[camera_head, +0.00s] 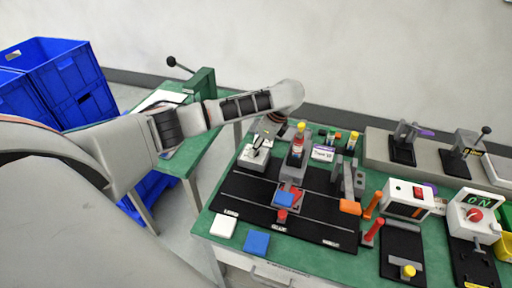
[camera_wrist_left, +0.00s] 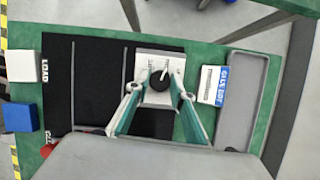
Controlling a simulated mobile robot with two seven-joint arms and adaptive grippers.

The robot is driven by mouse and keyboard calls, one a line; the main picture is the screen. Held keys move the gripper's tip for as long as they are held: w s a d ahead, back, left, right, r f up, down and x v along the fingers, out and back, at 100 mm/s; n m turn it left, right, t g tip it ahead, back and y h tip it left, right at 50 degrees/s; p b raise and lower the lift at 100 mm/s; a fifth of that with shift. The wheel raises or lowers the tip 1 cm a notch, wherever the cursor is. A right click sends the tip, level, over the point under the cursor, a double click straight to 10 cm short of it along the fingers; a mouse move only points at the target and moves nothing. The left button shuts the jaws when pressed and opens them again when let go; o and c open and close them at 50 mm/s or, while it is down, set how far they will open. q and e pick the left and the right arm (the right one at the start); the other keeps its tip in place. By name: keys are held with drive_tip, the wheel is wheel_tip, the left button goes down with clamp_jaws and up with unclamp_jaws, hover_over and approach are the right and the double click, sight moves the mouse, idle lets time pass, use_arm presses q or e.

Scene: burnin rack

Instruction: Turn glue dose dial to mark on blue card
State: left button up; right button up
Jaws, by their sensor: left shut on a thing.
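The glue dial is a round black knob (camera_wrist_left: 159,80) on a light grey plate (camera_wrist_left: 150,62) in the left wrist view. In the head view its pale box (camera_head: 254,158) stands at the left back of the black mat. My left gripper (camera_wrist_left: 160,92) has a finger on each side of the knob and is shut on it. In the head view the gripper (camera_head: 266,134) reaches down over the box. A blue and white card (camera_wrist_left: 214,86) lettered GLUE SET lies right of the plate in the wrist view; its small marking is too small to read. My right gripper is not in view.
The black mat (camera_head: 240,190) lies on a green table (camera_head: 205,222). A white block (camera_head: 223,226) and a blue block (camera_head: 256,242) sit at its front. A fixture with a yellow top (camera_head: 300,127) stands right of the dial box. A grey tray (camera_wrist_left: 241,100) lies beyond the card.

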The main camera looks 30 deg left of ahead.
use_arm(q)
drive_tip(key=o, duration=1.1)
drive_tip(key=shift+c, duration=0.2)
drive_tip(key=v, duration=1.2)
